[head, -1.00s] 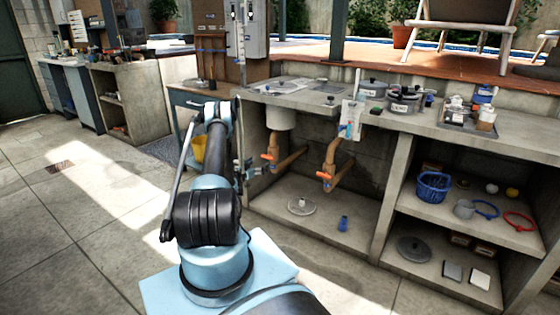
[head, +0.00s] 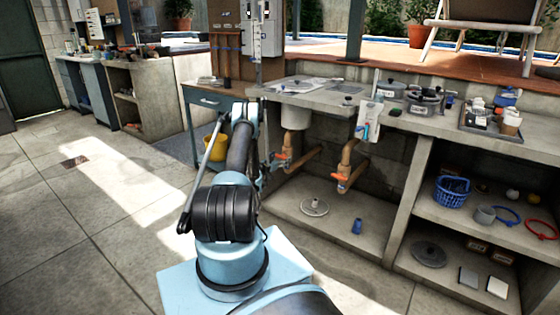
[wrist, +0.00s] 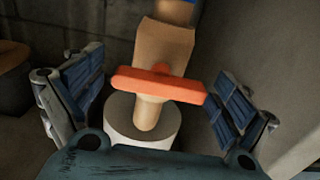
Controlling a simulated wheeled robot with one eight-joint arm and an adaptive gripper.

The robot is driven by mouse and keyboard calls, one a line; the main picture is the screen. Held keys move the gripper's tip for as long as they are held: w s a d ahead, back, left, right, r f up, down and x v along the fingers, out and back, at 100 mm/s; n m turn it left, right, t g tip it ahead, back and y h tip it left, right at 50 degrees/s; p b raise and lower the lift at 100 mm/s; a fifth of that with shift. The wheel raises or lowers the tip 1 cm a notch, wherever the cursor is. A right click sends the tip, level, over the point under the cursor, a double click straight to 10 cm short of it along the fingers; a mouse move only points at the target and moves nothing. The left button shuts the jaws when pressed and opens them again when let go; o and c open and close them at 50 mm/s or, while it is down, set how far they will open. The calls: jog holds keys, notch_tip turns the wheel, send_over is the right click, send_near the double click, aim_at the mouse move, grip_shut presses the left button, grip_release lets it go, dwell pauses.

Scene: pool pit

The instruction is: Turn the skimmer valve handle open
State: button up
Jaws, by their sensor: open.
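An orange valve handle (wrist: 160,84) lies crosswise over a tan pipe fitting in the wrist view. My gripper (wrist: 152,98) is open, with one blue-padded finger on each side of the handle. The handle's right end comes close to the right finger; I cannot tell whether they touch. In the head view my gripper (head: 268,168) is beside the left orange handle (head: 282,157) under the counter, partly hidden by my arm. A second orange handle (head: 341,180) is on the pipe to the right. I cannot read any valve label.
A stone counter (head: 420,122) with pots and a tray (head: 487,128) stands above the pipes. A grey disc (head: 314,206) and a blue bottle (head: 356,226) are on the lower ledge. Shelves with a blue basket (head: 451,192) are at right. Open floor lies at left.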

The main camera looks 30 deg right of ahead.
jog(key=c, duration=1.1)
jog(key=shift+a, duration=0.35)
jog(key=shift+o, duration=0.2)
jog(key=shift+d, duration=0.3)
